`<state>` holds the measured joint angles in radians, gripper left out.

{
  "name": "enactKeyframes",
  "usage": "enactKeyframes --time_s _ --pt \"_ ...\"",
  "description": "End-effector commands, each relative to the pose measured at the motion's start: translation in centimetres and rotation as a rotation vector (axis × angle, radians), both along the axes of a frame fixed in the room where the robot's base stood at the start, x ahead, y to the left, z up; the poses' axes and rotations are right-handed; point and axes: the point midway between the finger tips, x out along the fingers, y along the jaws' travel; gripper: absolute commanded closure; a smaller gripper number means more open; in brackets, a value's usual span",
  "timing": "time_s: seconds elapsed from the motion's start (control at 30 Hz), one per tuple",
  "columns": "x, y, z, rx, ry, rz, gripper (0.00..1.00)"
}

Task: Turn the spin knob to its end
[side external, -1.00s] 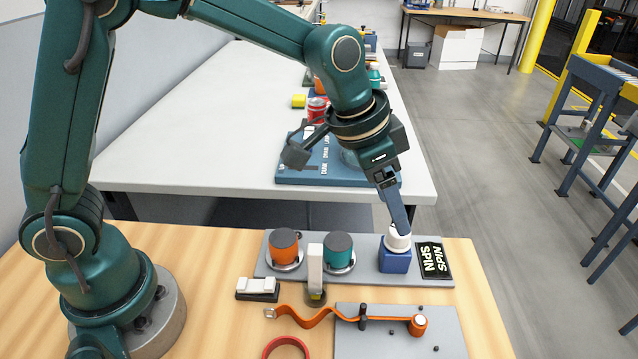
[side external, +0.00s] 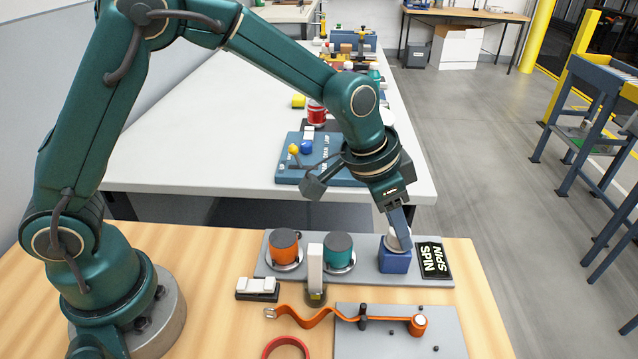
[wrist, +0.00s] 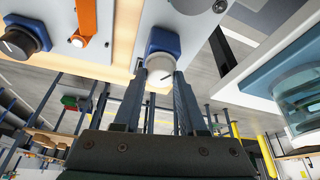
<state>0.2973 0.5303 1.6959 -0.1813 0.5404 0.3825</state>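The spin knob is a round white cap (wrist: 160,77) with a dark mark on its face, on a blue block (side external: 395,262). The block also shows in the wrist view (wrist: 164,42), beyond the knob. The black "SPIN" label (side external: 433,261) is right of the block. My gripper (side external: 402,243) reaches down at a tilt to the knob and hides part of it in the side view. In the wrist view, my two fingers (wrist: 160,74) stand on either side of the knob, which nearly fills the gap. I cannot tell whether they press on it.
A white rocker switch (side external: 257,287), an orange wavy strap (side external: 330,315) and a red ring (side external: 285,348) lie nearer.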

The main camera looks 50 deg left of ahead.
Motion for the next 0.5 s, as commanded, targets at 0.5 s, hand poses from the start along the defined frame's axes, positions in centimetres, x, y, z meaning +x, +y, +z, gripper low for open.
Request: enactKeyframes --time_s 0.5 --pt "0.09 0.18 0.04 0.000 0.000 -0.158 1.00"
